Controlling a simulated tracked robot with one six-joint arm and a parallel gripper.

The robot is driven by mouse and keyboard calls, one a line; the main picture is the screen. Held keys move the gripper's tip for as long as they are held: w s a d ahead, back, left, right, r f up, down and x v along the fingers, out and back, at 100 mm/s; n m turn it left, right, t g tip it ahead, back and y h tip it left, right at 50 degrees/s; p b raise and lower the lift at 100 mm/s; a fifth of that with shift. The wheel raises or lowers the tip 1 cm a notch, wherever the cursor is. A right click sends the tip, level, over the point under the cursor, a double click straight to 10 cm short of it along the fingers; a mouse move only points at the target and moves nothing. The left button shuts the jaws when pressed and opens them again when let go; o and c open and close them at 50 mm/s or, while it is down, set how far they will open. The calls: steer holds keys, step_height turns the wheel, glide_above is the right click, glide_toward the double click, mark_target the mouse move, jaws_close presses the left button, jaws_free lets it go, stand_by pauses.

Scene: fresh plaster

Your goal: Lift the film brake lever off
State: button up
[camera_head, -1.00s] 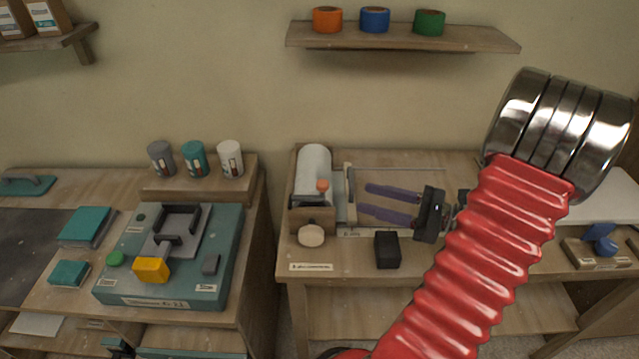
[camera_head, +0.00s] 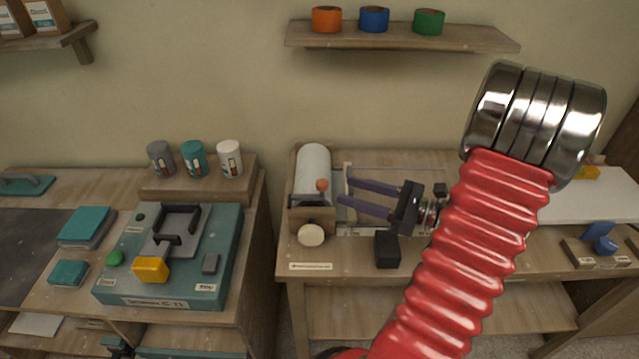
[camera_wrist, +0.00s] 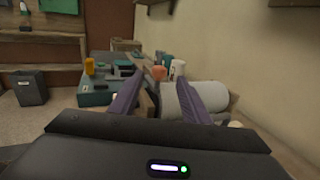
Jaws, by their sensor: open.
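The film brake lever, with an orange-red knob (camera_head: 322,185), stands upright at the front of the wooden roll holder (camera_head: 298,217). A pale film roll (camera_head: 313,162) lies behind it. My gripper (camera_head: 342,187), with two purple fingers, is open and just right of the lever, fingers pointing left at it. In the wrist view the orange knob (camera_wrist: 159,73) shows between the fingertips (camera_wrist: 165,76), with the film roll (camera_wrist: 172,100) partly behind the right finger. The fingers appear apart from the lever. The lower part of the lever is hard to make out.
A cream round knob (camera_head: 311,235) sits on the holder's front. A black block (camera_head: 387,249) stands on the bench below my gripper. A teal machine (camera_head: 185,290) is on the left bench, across a gap. A shelf (camera_head: 400,38) with tape rolls hangs above.

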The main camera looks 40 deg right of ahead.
mark_target(322, 182)
steer(key=shift+x, duration=4.3)
jaws_close()
